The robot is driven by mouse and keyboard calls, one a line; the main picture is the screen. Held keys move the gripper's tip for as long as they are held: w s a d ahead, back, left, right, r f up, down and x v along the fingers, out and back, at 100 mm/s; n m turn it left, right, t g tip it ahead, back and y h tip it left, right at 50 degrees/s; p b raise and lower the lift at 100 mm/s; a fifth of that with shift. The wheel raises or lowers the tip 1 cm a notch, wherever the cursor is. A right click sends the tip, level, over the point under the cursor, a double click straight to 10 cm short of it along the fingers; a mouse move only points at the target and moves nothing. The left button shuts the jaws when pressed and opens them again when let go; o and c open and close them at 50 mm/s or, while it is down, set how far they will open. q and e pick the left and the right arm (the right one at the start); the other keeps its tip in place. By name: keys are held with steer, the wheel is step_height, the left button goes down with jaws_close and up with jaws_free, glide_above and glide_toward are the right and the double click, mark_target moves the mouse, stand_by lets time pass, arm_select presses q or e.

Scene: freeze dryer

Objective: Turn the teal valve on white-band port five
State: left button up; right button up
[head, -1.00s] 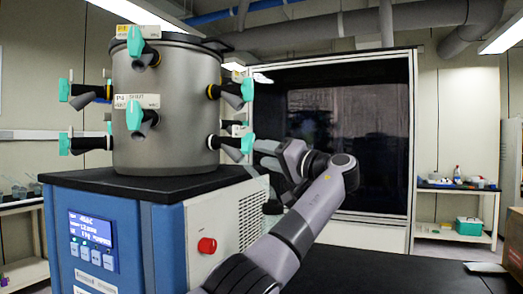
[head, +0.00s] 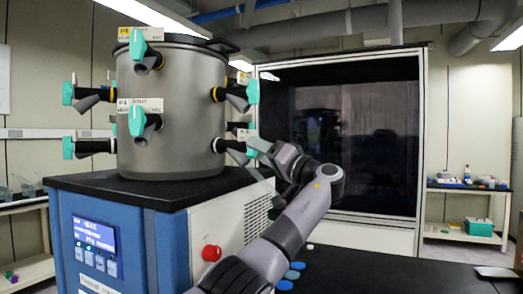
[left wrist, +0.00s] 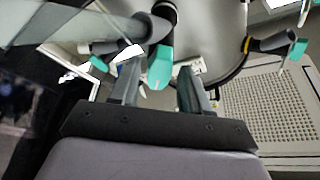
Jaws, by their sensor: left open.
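The grey drum (head: 185,110) carries black ports with teal valves in an upper and a lower row. The lower right port (head: 230,146) has a white band. Its teal valve (head: 256,146) is partly hidden by my left gripper (head: 268,155), which is beside it. In the left wrist view my left gripper (left wrist: 158,78) is open, with a teal valve (left wrist: 160,66) showing between and just beyond its fingertips. I cannot tell if they touch. Another valve (left wrist: 299,49), on a yellow-banded port, is to the right. My right gripper is not in view.
The drum stands on a blue cabinet with a display (head: 95,235) and a red knob (head: 211,253). A perforated side panel (left wrist: 265,110) is close to the gripper. A dark-windowed enclosure (head: 350,130) is behind.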

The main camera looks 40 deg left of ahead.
arm_select(q)
jaws_close()
steer(key=shift+m, duration=0.3)
steer(key=shift+s+d+r+m+t+h, duration=0.15)
steer(key=shift+m+t+h, duration=0.3)
steer(key=shift+m, duration=0.8)
steer(key=shift+a+r+m+t+h, duration=0.1)
steer(key=shift+m+t+h, duration=0.3)
steer(key=shift+m, duration=0.85)
jaws_free()
steer(key=shift+d, duration=0.1)
